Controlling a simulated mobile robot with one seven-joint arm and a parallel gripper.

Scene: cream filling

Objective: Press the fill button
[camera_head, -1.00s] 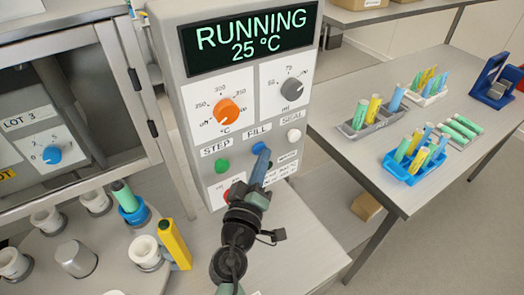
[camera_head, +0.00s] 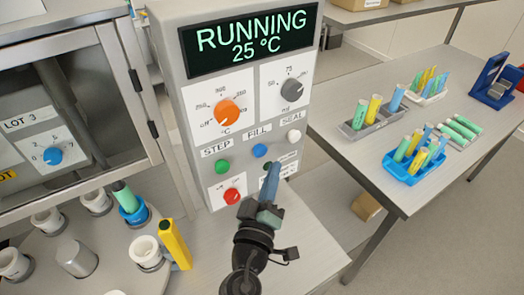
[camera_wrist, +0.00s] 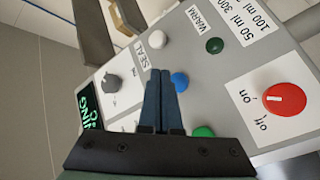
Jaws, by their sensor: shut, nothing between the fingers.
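The fill button is the blue round button (camera_head: 259,150) under the FILL label on the grey control panel (camera_head: 180,85). The panel's display (camera_head: 250,38) reads RUNNING, 25 °C. My gripper (camera_head: 273,168) is shut and empty, in front of the panel, a little below and right of the blue button in the head view. In the wrist view the shut fingers (camera_wrist: 162,75) point at the panel, and the blue button (camera_wrist: 180,81) shows beside their tips. The fingers look apart from the button.
Beside it are a green STEP button (camera_head: 222,167), a white SEAL button (camera_head: 294,135) and a red knob (camera_head: 232,196). An orange dial (camera_head: 227,112) and a grey dial (camera_head: 292,89) sit above. A yellow tool (camera_head: 175,243) stands at left. Racks of tubes (camera_head: 408,178) stand at right.

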